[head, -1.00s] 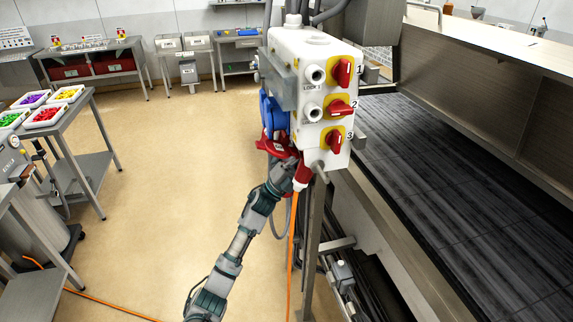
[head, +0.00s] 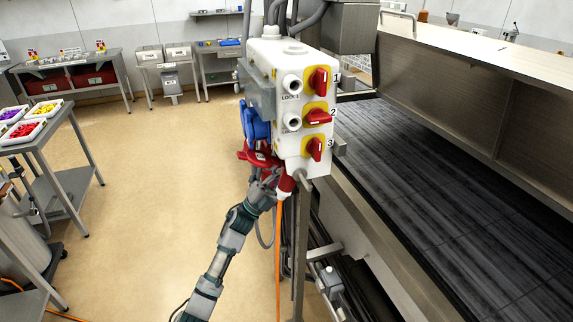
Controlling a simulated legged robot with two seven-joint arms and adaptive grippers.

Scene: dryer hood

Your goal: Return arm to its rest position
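My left arm rises from the lower edge, left of centre, in the head view. Its gripper (head: 265,184) is just below the red socket cover (head: 258,157) and left of the red plug (head: 286,184). The fingers are small and partly merge with the parts behind them, so I cannot tell whether they are open, shut or touching the plug. The plug sits at the underside of the white switch box (head: 291,61), with an orange cable (head: 278,255) hanging from it. My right gripper is not in view.
The box carries several red switches (head: 318,117) and blue sockets (head: 256,122). A metal post (head: 300,240) stands below it. A dark conveyor (head: 440,190) runs along the right. Tables with trays (head: 45,141) stand at the left. The floor (head: 160,150) between is clear.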

